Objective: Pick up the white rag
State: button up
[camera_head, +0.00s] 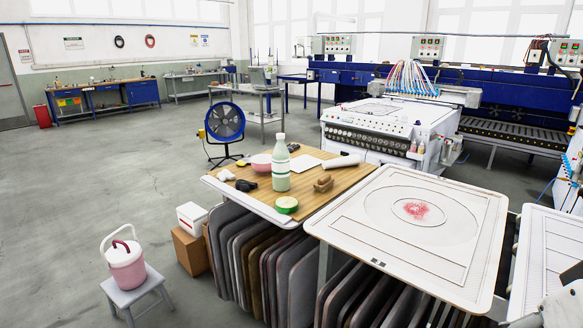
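A small crumpled white thing (225,175), which looks like a rag, lies near the left corner of the wooden-topped table (262,205). A flat white sheet (304,163) lies farther back on the same table; I cannot tell whether it is cloth or paper. My gripper is not clearly in view. A white and dark part at the bottom right edge may be my arm, but no fingers show.
A stool (134,291) with a pink bucket (126,265) stands left. Open floor lies beyond.

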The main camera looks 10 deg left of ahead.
aim_at(225, 176)
jog(key=i+j, duration=0.35)
jog(key=j, duration=0.2)
jog(key=i+j, duration=0.3)
jog(key=j, duration=0.25)
jog(key=i+j+u, duration=0.1)
jog(key=i+j, duration=0.25)
jog(key=j, duration=0.2)
jog(key=i+j, duration=0.35)
jog(key=j, duration=0.2)
jog(key=i+j, duration=0.3)
jog(key=j, duration=0.2)
jog(key=i+j+u, duration=0.1)
jog(key=i+j, duration=0.25)
jog(key=j, duration=0.2)
